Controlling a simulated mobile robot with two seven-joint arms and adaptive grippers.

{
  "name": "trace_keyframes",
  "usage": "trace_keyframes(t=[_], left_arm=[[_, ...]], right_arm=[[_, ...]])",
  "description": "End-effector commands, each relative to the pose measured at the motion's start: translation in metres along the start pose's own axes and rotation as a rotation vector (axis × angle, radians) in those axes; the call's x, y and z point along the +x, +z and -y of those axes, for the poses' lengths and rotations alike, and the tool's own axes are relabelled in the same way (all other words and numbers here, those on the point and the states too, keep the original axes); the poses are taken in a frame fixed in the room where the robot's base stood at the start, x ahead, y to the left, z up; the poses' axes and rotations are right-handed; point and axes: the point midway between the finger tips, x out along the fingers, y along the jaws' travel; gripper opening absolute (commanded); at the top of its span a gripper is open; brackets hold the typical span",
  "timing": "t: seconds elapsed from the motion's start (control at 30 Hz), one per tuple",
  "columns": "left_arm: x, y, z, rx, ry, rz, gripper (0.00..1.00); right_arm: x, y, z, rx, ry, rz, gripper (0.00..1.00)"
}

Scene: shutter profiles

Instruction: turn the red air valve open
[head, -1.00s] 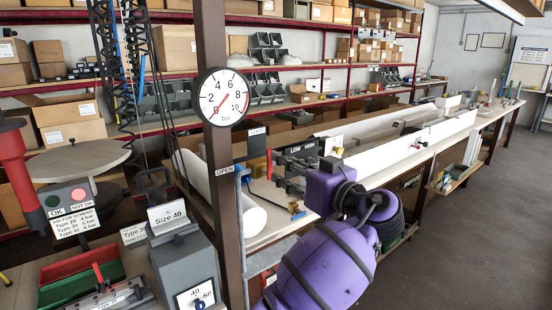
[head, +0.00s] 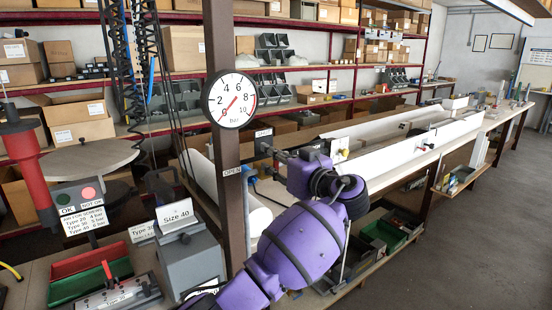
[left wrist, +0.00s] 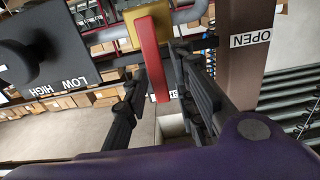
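The red valve handle (left wrist: 153,58) shows in the left wrist view. It hangs from a yellow valve body (left wrist: 148,22) on a grey pipe, lies across that pipe and points towards the partly hidden SHUT label (left wrist: 172,94). My left gripper (left wrist: 161,68) is open, with one dark finger on each side of the handle and gaps visible between. In the head view my left gripper (head: 284,156) is beside the brown post, and I cannot make out the handle there. The OPEN label (head: 232,171) is on the post. My right gripper is not in view.
The round pressure gauge (head: 230,99) on the brown post (head: 221,45) has its needle towards the low end. A dark LOW/HIGH unit with a knob (left wrist: 30,62) is close to my left gripper. A grey Size 40 box (head: 188,258) stands front left.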

Motion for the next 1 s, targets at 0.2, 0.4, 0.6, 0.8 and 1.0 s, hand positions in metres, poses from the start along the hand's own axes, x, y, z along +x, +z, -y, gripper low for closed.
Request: trace_keyframes(t=[0.2, 0.4, 0.6, 0.8, 1.0], left_arm=[[0.0, 0.0, 0.0, 0.0, 0.0, 0.0, 0.0], [0.0, 0.0, 0.0, 0.0, 0.0, 0.0, 0.0], [0.0, 0.001, 0.001, -0.013, -0.001, 0.001, 0.0], [0.0, 0.004, 0.005, -0.089, -0.001, 0.005, 0.0], [0.0, 0.009, 0.012, -0.228, -0.001, 0.008, 0.0]], right_arm=[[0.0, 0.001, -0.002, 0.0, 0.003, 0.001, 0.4], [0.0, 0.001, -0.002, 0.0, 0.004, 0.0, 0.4], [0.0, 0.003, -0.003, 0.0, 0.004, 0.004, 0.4], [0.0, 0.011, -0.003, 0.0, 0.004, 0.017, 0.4], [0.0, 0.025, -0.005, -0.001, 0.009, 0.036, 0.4]])
